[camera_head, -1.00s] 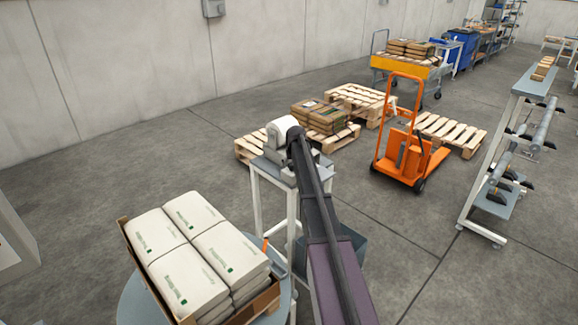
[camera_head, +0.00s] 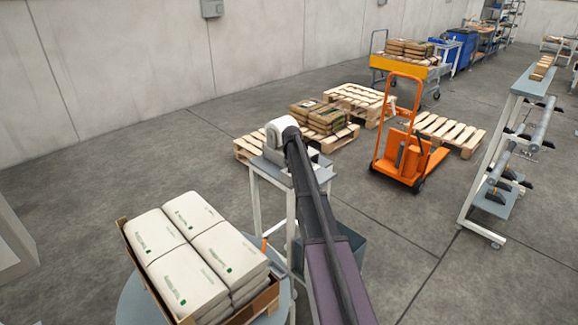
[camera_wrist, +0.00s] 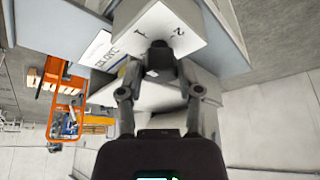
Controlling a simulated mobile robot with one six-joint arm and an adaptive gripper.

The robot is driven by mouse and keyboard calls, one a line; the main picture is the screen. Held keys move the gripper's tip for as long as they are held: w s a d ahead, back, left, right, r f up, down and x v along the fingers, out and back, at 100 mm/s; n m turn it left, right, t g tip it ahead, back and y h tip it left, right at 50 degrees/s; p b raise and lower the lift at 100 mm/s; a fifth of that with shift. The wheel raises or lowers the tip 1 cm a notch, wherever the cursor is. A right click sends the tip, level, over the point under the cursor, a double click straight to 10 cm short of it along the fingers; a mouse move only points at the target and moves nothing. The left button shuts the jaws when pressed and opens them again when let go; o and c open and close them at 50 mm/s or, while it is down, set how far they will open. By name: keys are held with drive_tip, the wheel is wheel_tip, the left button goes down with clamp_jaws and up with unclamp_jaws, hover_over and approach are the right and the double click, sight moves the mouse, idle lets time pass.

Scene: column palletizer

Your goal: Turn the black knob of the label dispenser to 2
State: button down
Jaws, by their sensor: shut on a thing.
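The label dispenser (camera_wrist: 150,22) fills the top of the wrist view as a pale box with black markings; a "2" shows to the right of its middle. The black knob (camera_wrist: 159,55) stands on this face. My gripper (camera_wrist: 159,72) is shut on the knob, one finger on each side. The fingers partly cover the knob, and I cannot tell which mark it points to. In the head view the dispenser is mostly hidden behind my arm, on a small grey table (camera_head: 262,169).
A box of white sacks (camera_head: 265,300) stands on a round grey table at the front left. Behind are wooden pallets (camera_head: 250,151), some with brown packs, and an orange pallet truck (camera_head: 403,155). A roller stand (camera_head: 516,160) is at the right. Open floor lies left.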

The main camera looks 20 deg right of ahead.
drive_tip(key=m, duration=0.2)
drive_tip(key=m+h, duration=0.1)
drive_tip(key=m, duration=0.1)
drive_tip(key=shift+w+d+g+h, duration=0.1)
drive_tip(key=shift+w+g+h, duration=0.05)
drive_tip(key=shift+g+h, duration=0.15)
drive_tip(key=m+g, duration=0.1)
drive_tip(key=m, duration=0.2)
drive_tip(key=shift+d+m+h, duration=0.1)
drive_tip(key=shift+m+h, duration=0.3)
drive_tip(key=m+g, duration=0.2)
drive_tip(key=m, duration=0.2)
drive_tip(key=shift+h, duration=0.3)
drive_tip(key=shift+s+m+g, duration=0.15)
drive_tip(key=shift+m+g, duration=0.25)
drive_tip(key=shift+m, duration=0.65)
drive_tip(key=shift+s+m+g, duration=0.1)
drive_tip(key=shift+m+g, duration=0.3)
drive_tip(key=shift+m, duration=0.65)
drive_tip(key=shift+s, duration=0.1)
drive_tip(key=shift+c, duration=1.3)
unclamp_jaws()
